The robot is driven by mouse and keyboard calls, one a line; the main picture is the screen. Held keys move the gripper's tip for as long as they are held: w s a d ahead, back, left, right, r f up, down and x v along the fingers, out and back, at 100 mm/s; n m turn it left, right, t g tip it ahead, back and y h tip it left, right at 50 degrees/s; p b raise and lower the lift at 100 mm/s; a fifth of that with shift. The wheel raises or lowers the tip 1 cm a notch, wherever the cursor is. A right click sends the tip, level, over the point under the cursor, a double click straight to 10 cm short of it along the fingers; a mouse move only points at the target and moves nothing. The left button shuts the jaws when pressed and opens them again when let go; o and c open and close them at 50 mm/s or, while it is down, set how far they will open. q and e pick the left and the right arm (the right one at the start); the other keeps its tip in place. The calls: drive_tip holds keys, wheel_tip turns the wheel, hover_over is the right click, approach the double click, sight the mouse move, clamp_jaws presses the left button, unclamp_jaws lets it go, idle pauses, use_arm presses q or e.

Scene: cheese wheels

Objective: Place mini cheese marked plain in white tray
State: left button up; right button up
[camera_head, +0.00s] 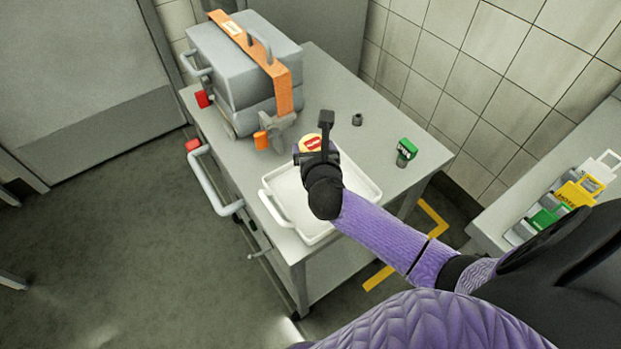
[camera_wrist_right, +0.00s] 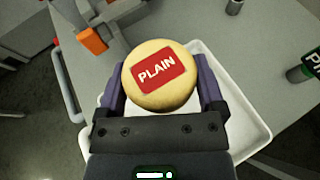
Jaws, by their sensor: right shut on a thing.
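The mini cheese (camera_wrist_right: 160,98) is a round yellow wheel with a red label reading PLAIN. It also shows in the head view (camera_head: 311,141), partly hidden by my gripper. My right gripper (camera_head: 316,150) is shut on it, with a finger on each side in the right wrist view (camera_wrist_right: 162,88). The white tray (camera_head: 371,190) lies on the grey table, under and around my gripper. In the right wrist view the tray (camera_wrist_right: 253,125) shows behind the cheese and to its right. I cannot tell the height of the cheese above the tray. My left gripper is not in view.
A grey machine (camera_head: 235,65) with an orange band stands on the table (camera_head: 340,90) at the back left. Coloured tags (camera_head: 575,192) sit on the right counter.

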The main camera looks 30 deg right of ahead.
wheel_tip(320, 180, down, 8)
drive_tip(key=b, duration=0.3)
drive_tip(key=shift+r+b, duration=0.25)
drive_tip(key=shift+b, duration=0.1)
drive_tip(key=shift+f+b, duration=0.55)
drive_tip(key=shift+f, duration=0.35)
drive_tip(key=shift+r, duration=0.2)
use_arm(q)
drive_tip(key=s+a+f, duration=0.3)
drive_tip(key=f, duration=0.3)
use_arm(e)
drive_tip(key=shift+f, duration=0.2)
drive_tip(key=o, duration=1)
drive_tip(key=shift+o, duration=0.2)
drive_tip(key=shift+r, duration=0.1)
drive_tip(key=shift+s+r+p, duration=0.15)
drive_tip(key=shift+r+p, duration=0.1)
drive_tip(key=shift+p, duration=0.05)
drive_tip(key=p+v, duration=0.4)
drive_tip(key=v, duration=0.7)
drive_tip(key=shift+s+a+r, duration=0.1)
drive_tip(key=shift+s+a, duration=0.15)
drive_tip(key=shift+s, duration=0.05)
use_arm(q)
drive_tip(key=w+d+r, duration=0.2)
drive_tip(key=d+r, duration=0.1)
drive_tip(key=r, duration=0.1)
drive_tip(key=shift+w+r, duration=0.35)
